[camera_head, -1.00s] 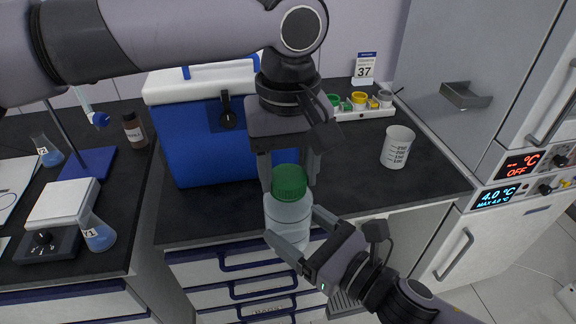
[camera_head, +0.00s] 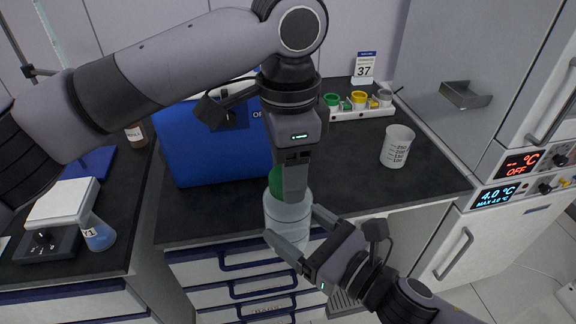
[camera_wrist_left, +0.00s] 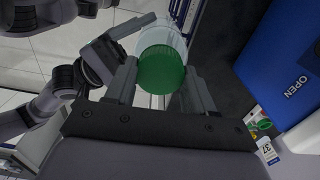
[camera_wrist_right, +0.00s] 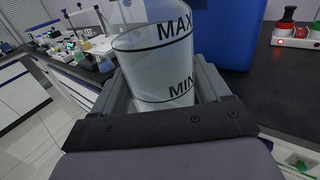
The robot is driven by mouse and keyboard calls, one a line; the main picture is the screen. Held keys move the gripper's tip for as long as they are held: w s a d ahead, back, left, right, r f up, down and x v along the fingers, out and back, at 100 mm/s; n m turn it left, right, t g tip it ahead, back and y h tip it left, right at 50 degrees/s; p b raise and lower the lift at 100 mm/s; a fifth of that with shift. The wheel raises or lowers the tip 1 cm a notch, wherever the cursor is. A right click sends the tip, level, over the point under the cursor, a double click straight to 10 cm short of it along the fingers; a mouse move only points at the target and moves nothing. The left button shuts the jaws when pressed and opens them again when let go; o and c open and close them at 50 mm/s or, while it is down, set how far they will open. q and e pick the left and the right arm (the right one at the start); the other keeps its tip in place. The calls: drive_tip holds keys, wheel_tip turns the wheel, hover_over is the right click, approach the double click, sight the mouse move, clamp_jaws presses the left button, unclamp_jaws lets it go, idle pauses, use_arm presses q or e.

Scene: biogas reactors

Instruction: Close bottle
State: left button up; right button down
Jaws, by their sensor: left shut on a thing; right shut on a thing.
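The bottle (camera_head: 288,215) is a clear, upright container with a green cap (camera_head: 277,180) on its top. My right gripper (camera_head: 294,232) is shut around the bottle's body; the right wrist view shows the bottle (camera_wrist_right: 160,70) with MAX and MIN marks between the fingers. My left gripper (camera_head: 290,185) points down from above and is shut on the green cap, partly hiding it in the head view. The left wrist view shows the cap (camera_wrist_left: 162,70) between the fingertips, with the bottle body beyond it. Whether the cap is fully seated cannot be told.
A blue cooler box (camera_head: 205,150) stands just behind and left of the bottle. A white measuring beaker (camera_head: 397,146) and a rack of coloured caps (camera_head: 360,106) stand on the dark counter (camera_head: 350,180). A refrigerator is at the right.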

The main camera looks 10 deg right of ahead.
use_arm(q)
drive_tip(key=m, duration=0.3)
drive_tip(key=shift+m, duration=0.3)
drive_tip(key=o, duration=1.2)
drive_tip(key=shift+o, duration=0.2)
wheel_tip(320, 180, up, 12)
